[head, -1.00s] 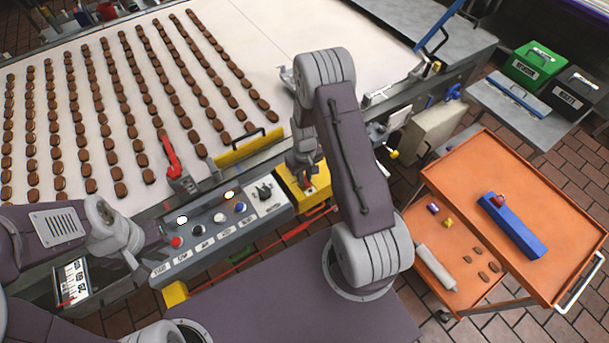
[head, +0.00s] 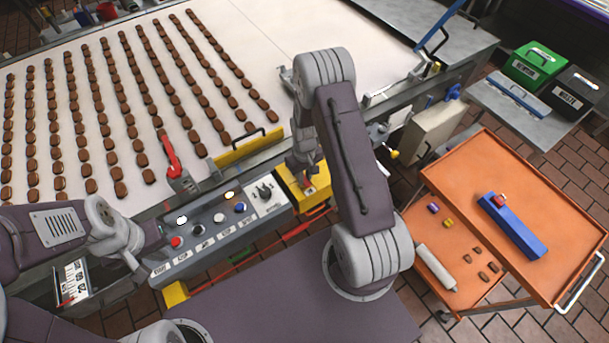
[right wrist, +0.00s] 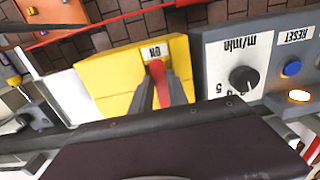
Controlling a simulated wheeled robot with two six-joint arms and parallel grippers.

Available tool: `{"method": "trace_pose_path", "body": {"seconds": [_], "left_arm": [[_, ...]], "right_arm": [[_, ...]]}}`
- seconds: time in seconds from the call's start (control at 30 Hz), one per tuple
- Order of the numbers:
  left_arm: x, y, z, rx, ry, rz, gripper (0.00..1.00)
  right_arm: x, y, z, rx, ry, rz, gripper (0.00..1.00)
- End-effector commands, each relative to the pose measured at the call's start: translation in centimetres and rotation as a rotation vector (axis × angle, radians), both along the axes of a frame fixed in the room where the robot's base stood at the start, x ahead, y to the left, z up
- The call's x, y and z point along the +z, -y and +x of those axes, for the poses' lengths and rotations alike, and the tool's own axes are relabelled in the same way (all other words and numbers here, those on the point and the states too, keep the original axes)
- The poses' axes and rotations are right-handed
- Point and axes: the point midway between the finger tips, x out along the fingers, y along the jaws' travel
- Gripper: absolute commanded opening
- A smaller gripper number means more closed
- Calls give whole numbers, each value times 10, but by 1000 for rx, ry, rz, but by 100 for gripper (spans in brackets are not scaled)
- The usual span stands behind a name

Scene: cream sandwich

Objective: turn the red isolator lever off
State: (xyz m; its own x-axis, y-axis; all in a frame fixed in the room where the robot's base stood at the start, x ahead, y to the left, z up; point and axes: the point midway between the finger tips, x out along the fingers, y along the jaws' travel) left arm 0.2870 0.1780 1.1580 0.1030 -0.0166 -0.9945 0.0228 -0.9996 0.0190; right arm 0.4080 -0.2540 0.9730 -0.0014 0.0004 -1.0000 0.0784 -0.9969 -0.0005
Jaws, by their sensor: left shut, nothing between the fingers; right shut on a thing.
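The red isolator lever (right wrist: 158,75) is on the front of a yellow box (right wrist: 110,72), beside a white label that reads ON. My right gripper (right wrist: 152,92) is shut on the lever, its fingers along the lever's sides. In the head view the yellow box (head: 294,188) is at the right end of the control panel, and my right gripper (head: 308,176) hides most of the lever. My left gripper (head: 160,236) is shut and empty at the panel's left end, near the red button (head: 176,242).
The control panel (head: 215,238) carries several buttons and a black knob (right wrist: 243,79). Behind it, a wide belt (head: 270,50) holds rows of brown pieces. Another red handle (head: 170,157) stands at its edge. An orange cart (head: 550,200) is at the right.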

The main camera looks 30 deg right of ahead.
Motion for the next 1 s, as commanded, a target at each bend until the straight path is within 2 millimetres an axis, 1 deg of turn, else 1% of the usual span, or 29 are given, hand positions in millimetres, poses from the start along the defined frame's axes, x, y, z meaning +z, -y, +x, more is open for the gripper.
{"method": "trace_pose_path", "body": {"seconds": [0.17, 0.37, 0.57, 1.0], "left_arm": [[0, 0, 0, 0, 0, 0, 0], [-4, 0, 0, 0, 0, 0, 0], [-11, 0, 0, 0, 0, 0, 0], [-26, 0, 0, 0, 0, 0, 0]], "right_arm": [[1, 1, 1, 10, 3, -1, 0], [0, 7, 2, 84, 3, -1, 0], [0, 18, 5, 235, 5, -1, 0], [0, 43, 20, 652, 7, -4, 0]]}}
